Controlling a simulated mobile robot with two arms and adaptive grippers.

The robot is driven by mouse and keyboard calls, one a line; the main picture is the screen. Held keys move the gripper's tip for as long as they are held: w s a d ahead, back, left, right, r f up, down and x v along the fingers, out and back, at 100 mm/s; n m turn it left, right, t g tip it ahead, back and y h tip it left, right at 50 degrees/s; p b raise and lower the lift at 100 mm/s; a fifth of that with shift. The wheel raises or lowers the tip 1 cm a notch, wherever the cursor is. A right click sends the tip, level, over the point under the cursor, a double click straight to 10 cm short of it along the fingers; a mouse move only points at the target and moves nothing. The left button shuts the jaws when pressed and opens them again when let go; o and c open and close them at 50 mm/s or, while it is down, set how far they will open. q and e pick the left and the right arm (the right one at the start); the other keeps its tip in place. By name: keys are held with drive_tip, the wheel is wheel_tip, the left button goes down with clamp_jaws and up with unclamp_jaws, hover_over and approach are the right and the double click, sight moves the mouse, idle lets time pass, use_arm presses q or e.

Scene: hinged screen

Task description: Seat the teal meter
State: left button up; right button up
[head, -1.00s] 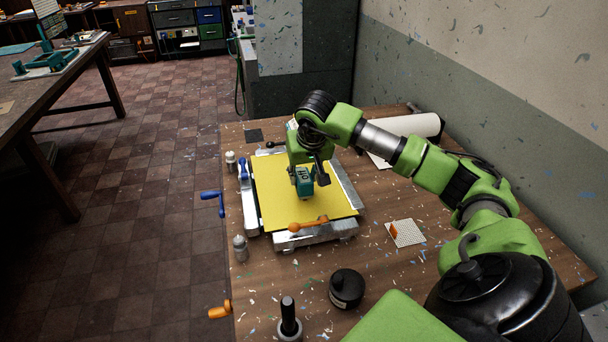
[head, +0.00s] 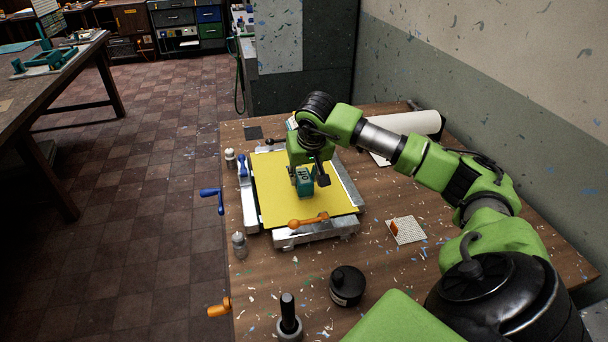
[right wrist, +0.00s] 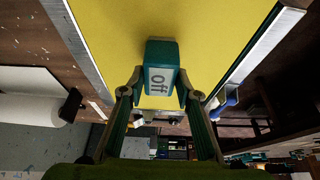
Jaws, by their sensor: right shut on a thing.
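The teal meter (head: 305,183) is a small box with a pale label, held over the yellow screen (head: 275,195). My right gripper (head: 306,176) is shut on it from above. The yellow screen (right wrist: 110,30) fills the top of that view. Whether the meter touches the screen I cannot tell. My left gripper is not in view.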

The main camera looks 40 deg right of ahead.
idle(0.3)
drive_tip(key=o, duration=1.2)
drive_tip(key=shift+f, duration=0.1)
drive_tip(key=v, duration=1.2)
